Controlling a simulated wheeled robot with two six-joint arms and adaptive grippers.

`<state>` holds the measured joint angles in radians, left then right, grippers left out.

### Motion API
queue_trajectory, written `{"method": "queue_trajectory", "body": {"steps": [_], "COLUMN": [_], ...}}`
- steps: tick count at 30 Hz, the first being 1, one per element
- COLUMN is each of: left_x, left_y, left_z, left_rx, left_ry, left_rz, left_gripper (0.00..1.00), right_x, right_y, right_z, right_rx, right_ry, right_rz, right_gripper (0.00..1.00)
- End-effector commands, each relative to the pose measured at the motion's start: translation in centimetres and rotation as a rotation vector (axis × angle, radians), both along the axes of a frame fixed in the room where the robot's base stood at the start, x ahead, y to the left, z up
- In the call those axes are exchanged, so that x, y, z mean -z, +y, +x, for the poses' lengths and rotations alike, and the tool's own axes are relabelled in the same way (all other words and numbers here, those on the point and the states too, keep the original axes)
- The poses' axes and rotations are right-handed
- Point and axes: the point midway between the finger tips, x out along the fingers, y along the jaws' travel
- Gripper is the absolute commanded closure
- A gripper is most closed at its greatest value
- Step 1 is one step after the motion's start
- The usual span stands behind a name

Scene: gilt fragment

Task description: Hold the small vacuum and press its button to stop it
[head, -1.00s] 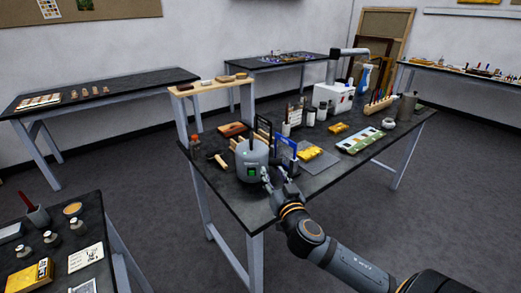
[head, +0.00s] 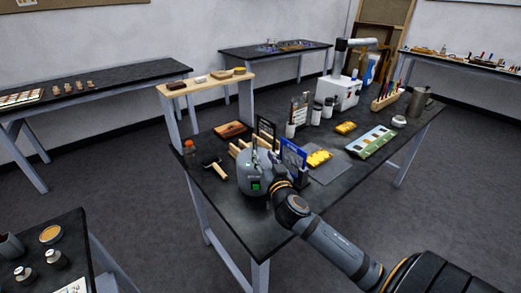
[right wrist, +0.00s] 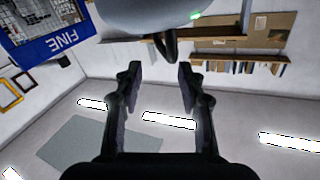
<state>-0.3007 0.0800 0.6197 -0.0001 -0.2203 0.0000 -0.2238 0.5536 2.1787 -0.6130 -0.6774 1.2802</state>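The small vacuum (head: 246,180) is a grey rounded canister standing upright near the front edge of the dark table (head: 222,208). A green-lit button (head: 256,186) shows on its front. In the right wrist view, the vacuum's pale grey body (right wrist: 150,14) fills the top, with a green glow (right wrist: 195,15) on it. My right gripper (right wrist: 158,72) is open and empty, its two fingers apart just short of the body. In the head view its wrist is close at the vacuum's right side and mostly hides the fingers. My left gripper is not in view.
A blue-framed card (head: 292,158) stands right behind the vacuum, and it fills the upper left of the right wrist view (right wrist: 45,48). Wooden blocks and a brush (head: 213,168) lie to the left. A yellow item (head: 318,158) lies on a grey mat behind.

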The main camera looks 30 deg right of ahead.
Motion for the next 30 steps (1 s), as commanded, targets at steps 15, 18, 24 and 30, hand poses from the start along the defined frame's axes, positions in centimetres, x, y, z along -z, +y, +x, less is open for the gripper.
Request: {"method": "queue_trajectory", "body": {"steps": [15, 18, 24, 30], "left_x": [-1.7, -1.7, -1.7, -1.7], "left_y": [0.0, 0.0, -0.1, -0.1], "left_z": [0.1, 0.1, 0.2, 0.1], "left_rx": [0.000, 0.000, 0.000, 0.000], "left_ry": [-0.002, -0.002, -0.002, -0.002], "left_rz": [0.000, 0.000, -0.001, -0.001], "left_gripper": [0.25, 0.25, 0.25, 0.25], "right_x": [-0.1, -0.1, -0.1, 0.0], "right_y": [-1.8, -1.8, -1.8, -1.8], "right_z": [5.9, 5.9, 5.9, 5.9], "right_rx": [-0.001, -0.001, 0.000, 0.000], "right_ry": [0.001, 0.002, 0.002, 0.002], "right_rz": [0.001, 0.001, 0.001, 0.001], "right_gripper": [0.61, 0.61, 0.77, 1.00]}}
